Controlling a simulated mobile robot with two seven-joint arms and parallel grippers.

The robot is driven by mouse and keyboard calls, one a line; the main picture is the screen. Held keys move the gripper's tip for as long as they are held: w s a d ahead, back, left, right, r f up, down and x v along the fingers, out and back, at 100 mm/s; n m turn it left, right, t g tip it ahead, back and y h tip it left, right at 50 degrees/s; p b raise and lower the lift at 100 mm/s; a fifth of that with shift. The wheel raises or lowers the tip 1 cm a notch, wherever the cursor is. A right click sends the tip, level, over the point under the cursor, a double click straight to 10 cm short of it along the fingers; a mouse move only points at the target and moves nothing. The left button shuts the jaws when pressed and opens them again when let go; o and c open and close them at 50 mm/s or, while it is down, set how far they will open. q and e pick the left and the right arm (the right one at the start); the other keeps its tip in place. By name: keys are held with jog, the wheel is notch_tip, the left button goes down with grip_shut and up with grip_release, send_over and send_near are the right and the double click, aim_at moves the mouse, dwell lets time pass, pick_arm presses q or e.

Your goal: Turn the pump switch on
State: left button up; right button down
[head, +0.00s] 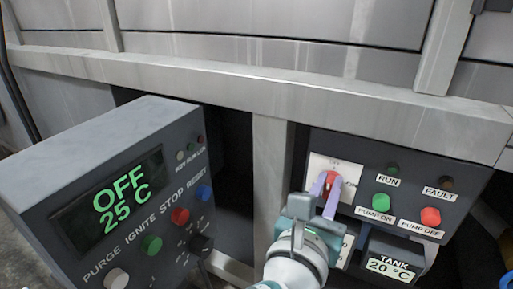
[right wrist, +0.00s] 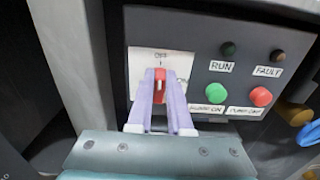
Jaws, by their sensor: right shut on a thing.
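The pump switch is a red knob (head: 331,178) on a white plate (head: 318,168) at the left of the dark pump panel (head: 400,166). In the right wrist view the red knob (right wrist: 160,84) stands upright, in line with the mark at the top of the plate. My right gripper (head: 326,190) has its two purple fingers closed on the knob, one on each side. The fingers and wrist hide the lower part of the plate. My left gripper is not in view.
Beside the switch are a green PUMP ON button (head: 381,202), a red PUMP OFF button (head: 430,216) and dark RUN (head: 392,168) and FAULT (head: 446,182) lamps. A tank display (head: 390,266) reads 20 C. A burner box (head: 110,190) reading OFF, 25 C stands left.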

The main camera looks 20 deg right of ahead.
jog(key=shift+m, duration=0.4)
jog(key=shift+s+d+f+m+b, duration=0.2)
jog(key=shift+m+b, duration=1.15)
jog(key=shift+m, duration=1.5)
jog(key=shift+s+d+f+m+b, duration=0.15)
jog(key=shift+f+m+b, duration=0.2)
jog(key=shift+m+b, duration=1.75)
jog(key=shift+s+d+f+m+b, duration=0.2)
jog(key=shift+m+b, duration=0.45)
jog(key=shift+m, duration=2.9)
jog(key=c, duration=0.8)
grip_release()
jog(key=shift+c, duration=0.2)
